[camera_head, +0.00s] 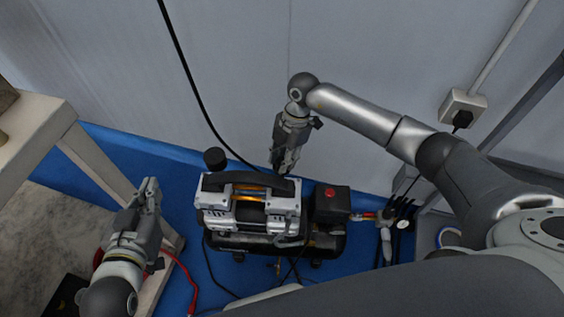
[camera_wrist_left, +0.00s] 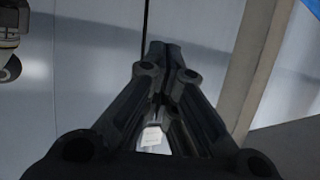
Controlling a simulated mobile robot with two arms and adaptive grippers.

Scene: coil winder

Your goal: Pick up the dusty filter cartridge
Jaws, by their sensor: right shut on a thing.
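I cannot make out a dusty filter cartridge for certain in either view. A black round cap (camera_head: 215,159) stands at the back left of the compressor (camera_head: 248,205), in the middle of the head view. My right gripper (camera_head: 283,170) points down at the compressor's back right, by the end of its black handle (camera_head: 235,178). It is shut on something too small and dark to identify. My left gripper (camera_head: 148,184) is left of the compressor, above the floor. In the left wrist view its fingertips (camera_wrist_left: 163,46) meet, with nothing visible between them.
A light table (camera_head: 42,113) stands at the left, and a white wall (camera_head: 240,60) is behind. A black cable (camera_head: 185,80) hangs down the wall. A socket box (camera_head: 462,106) is at the right. Red and black cables lie on the blue floor (camera_head: 105,150).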

